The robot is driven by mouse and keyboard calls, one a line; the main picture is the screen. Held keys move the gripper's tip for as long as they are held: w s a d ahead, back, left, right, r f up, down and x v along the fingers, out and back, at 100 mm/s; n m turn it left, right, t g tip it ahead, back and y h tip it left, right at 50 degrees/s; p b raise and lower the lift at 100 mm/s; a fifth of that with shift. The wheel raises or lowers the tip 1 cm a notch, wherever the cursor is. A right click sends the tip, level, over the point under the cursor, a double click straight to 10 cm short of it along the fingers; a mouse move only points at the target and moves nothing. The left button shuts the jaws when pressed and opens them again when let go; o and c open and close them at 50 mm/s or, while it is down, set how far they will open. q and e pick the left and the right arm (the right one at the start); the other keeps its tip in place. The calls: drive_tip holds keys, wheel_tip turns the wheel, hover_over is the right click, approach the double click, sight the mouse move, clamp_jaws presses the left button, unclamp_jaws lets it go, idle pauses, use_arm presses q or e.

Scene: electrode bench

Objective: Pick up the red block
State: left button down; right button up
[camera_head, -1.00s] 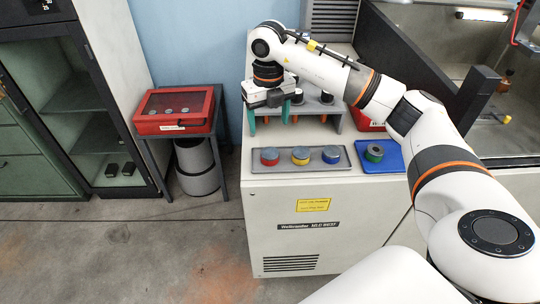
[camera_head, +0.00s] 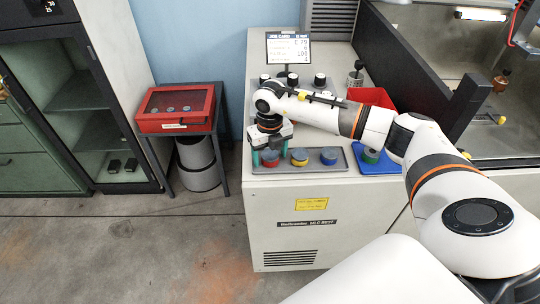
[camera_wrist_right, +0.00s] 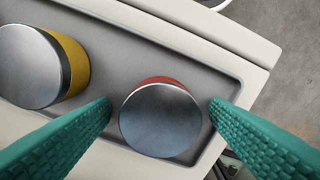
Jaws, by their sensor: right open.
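The red block (camera_head: 270,163) is a short round piece with a grey metal top, at the left end of the grey tray (camera_head: 345,168) on the machine top. In the wrist view the block (camera_wrist_right: 160,118) shows mostly its metal top, with a thin red rim. My right gripper (camera_head: 270,156) points down over it, open. In the wrist view one teal finger of my right gripper (camera_wrist_right: 160,108) is on each side of the block, with gaps on both sides. My left gripper is not in view.
A yellow block (camera_head: 299,158) and a blue block (camera_head: 329,157) share the tray; the yellow one (camera_wrist_right: 40,65) is near the left finger in the wrist view. A green block (camera_head: 370,155) sits on a blue tray (camera_head: 392,168). A red bin (camera_head: 372,97) and a display sign (camera_head: 289,48) stand behind.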

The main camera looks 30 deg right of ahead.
drive_tip(key=shift+r, duration=0.1)
drive_tip(key=c, duration=1.4)
